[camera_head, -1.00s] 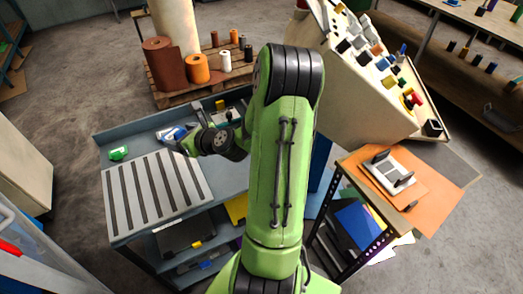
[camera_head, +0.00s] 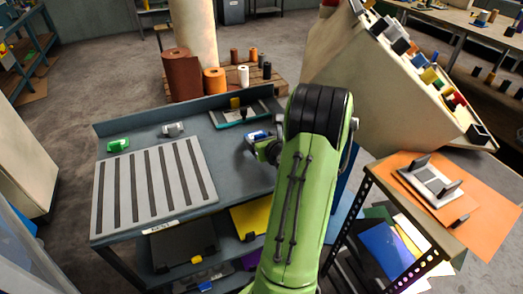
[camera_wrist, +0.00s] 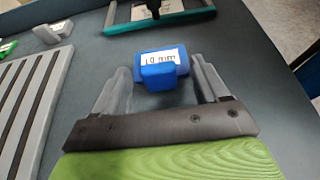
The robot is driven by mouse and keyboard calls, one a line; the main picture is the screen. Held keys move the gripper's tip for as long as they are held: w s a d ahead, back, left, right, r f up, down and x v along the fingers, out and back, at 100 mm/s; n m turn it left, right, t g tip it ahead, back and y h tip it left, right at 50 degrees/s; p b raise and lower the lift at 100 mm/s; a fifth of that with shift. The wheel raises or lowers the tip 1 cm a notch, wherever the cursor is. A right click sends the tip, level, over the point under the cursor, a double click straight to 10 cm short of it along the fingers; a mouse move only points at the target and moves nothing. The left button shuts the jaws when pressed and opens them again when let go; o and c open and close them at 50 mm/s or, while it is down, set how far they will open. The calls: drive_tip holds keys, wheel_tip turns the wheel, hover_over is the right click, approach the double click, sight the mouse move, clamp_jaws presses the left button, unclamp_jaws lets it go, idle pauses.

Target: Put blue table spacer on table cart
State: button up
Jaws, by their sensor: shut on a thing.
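The blue table spacer (camera_wrist: 152,72), with a white label reading 10 mm, sits between the two fingers of my gripper (camera_wrist: 160,92) in the wrist view. My gripper is shut on it. In the head view, the spacer (camera_head: 257,135) shows beyond my gripper (camera_head: 257,146), over the right part of the grey-blue bench (camera_head: 225,165); its height above the top is hard to tell. A small cart (camera_head: 372,168) with a wooden top and perforated dark legs stands at the right. I cannot tell which of the two is the table cart.
A slotted grey plate (camera_head: 155,185), a green spacer (camera_head: 118,145) and a grey spacer (camera_head: 172,129) are on the bench. A teal-framed tool (camera_head: 240,116) lies at its back. An orange sheet and a clamp fixture (camera_head: 430,180) cover much of the small cart's top.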

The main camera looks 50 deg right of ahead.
wheel_tip(320, 180, down, 2)
drive_tip(key=shift+f, duration=0.1)
drive_tip(key=shift+r, duration=0.25)
drive_tip(key=o, duration=0.6)
drive_tip(key=shift+f, duration=0.2)
drive_tip(key=o, duration=0.5)
drive_tip(key=shift+c, duration=0.2)
drive_tip(key=shift+r, duration=0.1)
